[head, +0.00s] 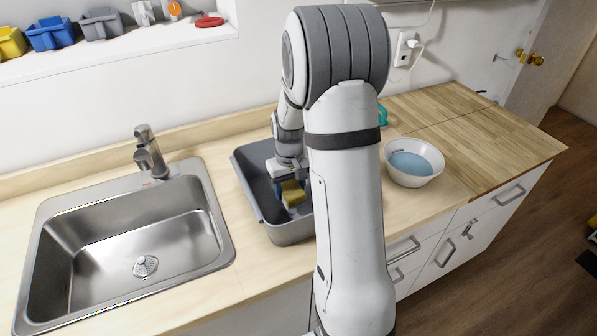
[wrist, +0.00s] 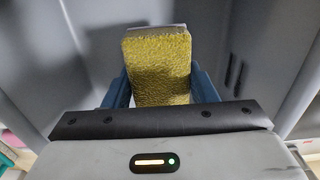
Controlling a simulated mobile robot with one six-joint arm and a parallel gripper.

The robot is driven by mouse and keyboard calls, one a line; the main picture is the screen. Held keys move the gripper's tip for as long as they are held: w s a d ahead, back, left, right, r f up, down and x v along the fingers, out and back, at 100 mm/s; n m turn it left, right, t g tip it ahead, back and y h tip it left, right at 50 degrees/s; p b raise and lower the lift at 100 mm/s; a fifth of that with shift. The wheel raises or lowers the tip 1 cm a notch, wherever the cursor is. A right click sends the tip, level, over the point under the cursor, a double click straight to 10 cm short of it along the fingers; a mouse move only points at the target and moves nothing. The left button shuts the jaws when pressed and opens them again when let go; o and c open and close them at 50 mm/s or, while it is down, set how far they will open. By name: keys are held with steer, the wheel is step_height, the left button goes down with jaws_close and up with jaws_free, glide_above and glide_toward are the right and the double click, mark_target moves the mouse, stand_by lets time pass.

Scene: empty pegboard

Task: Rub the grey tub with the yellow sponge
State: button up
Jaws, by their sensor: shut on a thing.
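The grey tub (head: 289,232) stands on the counter to the right of the sink, partly hidden behind my arm in the head view. My gripper (head: 292,188) is inside the tub's opening, pointing down. It is shut on the yellow sponge (head: 293,193). In the wrist view the sponge (wrist: 157,68) sits between the two blue fingers of my gripper (wrist: 160,90), with grey tub walls (wrist: 50,60) around it. I cannot tell whether the sponge touches the tub's floor or wall.
A steel sink (head: 130,245) with a faucet (head: 150,155) is on the left. A white bowl (head: 413,162) with bluish contents stands to the right, near a wooden board (head: 470,125). A teal thing (head: 383,115) is partly hidden behind my arm. Small bins (head: 50,33) stand on the ledge.

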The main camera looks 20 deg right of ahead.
steer(key=shift+w+r+p, duration=0.1)
steer(key=shift+r+p, duration=0.75)
steer(key=shift+r, duration=0.85)
steer(key=shift+r, duration=0.1)
